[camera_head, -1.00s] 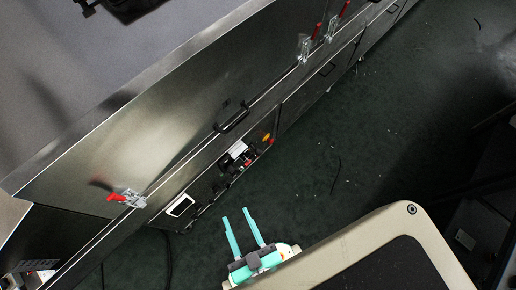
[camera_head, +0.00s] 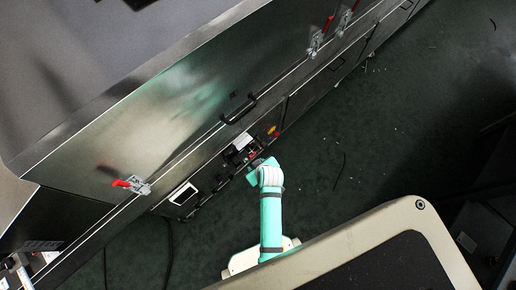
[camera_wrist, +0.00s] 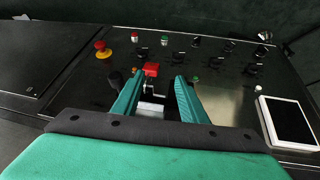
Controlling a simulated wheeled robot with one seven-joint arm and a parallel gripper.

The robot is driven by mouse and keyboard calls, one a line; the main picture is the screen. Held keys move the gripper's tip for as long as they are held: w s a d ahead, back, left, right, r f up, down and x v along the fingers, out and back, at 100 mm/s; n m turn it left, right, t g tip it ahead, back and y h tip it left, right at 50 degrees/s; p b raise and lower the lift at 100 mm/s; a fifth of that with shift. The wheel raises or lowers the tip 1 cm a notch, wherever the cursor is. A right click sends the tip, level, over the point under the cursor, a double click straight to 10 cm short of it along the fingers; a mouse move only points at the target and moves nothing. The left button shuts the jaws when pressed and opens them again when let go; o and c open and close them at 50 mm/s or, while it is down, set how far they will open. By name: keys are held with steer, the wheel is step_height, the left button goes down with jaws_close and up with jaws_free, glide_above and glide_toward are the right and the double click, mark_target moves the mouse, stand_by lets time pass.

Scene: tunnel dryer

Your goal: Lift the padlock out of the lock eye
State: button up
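The red padlock (camera_wrist: 151,70) shows in the wrist view on the dark control panel, beside the left fingertip. A pale metal part (camera_wrist: 149,87) lies just below its red body; I cannot tell whether this is the shackle or the lock eye. My gripper (camera_wrist: 160,76) is open, its two teal fingers pointing at the panel, with the padlock's red body seen near the left fingertip. I cannot tell how far the fingers are from it. In the head view my gripper (camera_head: 255,165) is at the panel, its fingers mostly hidden by my wrist.
The panel carries a red emergency stop (camera_wrist: 103,50) on a yellow base, several black knobs and a screen (camera_wrist: 288,122) at right. A white label (camera_wrist: 150,108) lies between the fingers. The dryer's handle (camera_head: 238,109) is above the panel. Dark floor (camera_head: 350,150) is open at right.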

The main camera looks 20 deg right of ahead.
steer(key=w+d+n+g+y, duration=0.1)
steer(key=w+d+y, duration=0.15)
steer(key=w, duration=0.25)
steer(key=shift+h, duration=0.45)
steer(key=x, duration=1)
steer(key=shift+d, duration=0.1)
steer(key=shift+s, duration=0.1)
steer(key=c, duration=0.8)
steer(key=o, duration=0.4)
steer(key=shift+c, duration=1.3)
